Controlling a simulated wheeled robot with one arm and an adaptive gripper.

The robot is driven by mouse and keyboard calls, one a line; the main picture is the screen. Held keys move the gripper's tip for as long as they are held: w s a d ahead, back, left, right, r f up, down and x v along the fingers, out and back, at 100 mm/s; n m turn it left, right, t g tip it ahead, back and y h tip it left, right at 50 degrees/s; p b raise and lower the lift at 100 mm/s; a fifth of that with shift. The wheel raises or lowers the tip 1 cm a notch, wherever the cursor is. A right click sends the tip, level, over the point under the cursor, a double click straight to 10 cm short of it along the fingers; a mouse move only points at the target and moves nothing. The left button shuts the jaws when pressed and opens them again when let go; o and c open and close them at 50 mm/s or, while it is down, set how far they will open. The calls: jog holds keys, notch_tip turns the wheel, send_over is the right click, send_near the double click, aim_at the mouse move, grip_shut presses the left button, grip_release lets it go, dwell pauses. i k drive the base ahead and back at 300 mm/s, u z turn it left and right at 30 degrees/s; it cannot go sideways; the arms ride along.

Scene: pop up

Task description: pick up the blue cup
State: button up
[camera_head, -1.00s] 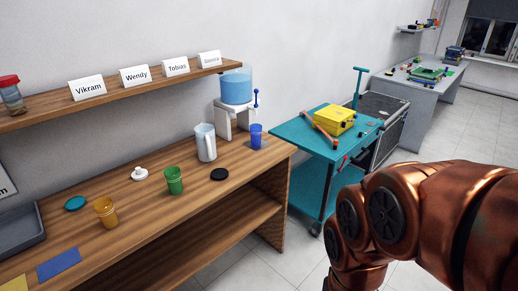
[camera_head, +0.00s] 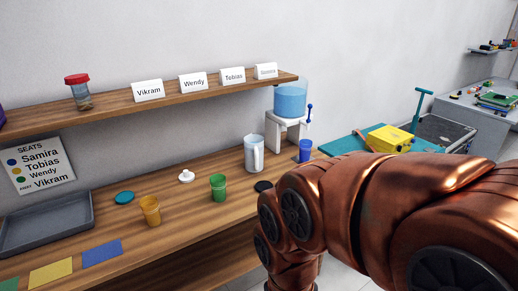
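The blue cup (camera_head: 305,151) stands upright at the right end of the wooden counter (camera_head: 180,232), beside the water dispenser (camera_head: 290,102). My copper-coloured arm fills the lower right of the view, in front of the counter's right end. The cup shows just above and behind the arm. My gripper is out of the picture, so its state does not show.
A shelf (camera_head: 115,107) with name cards hangs above. A teal cart (camera_head: 345,144) stands to the right.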

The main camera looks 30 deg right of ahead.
aim_at(305, 151)
jog(key=u, duration=0.25)
jog(key=i, duration=0.55)
jog(key=z, duration=0.8)
jog(key=i, duration=1.05)
jog(key=z, duration=0.25)
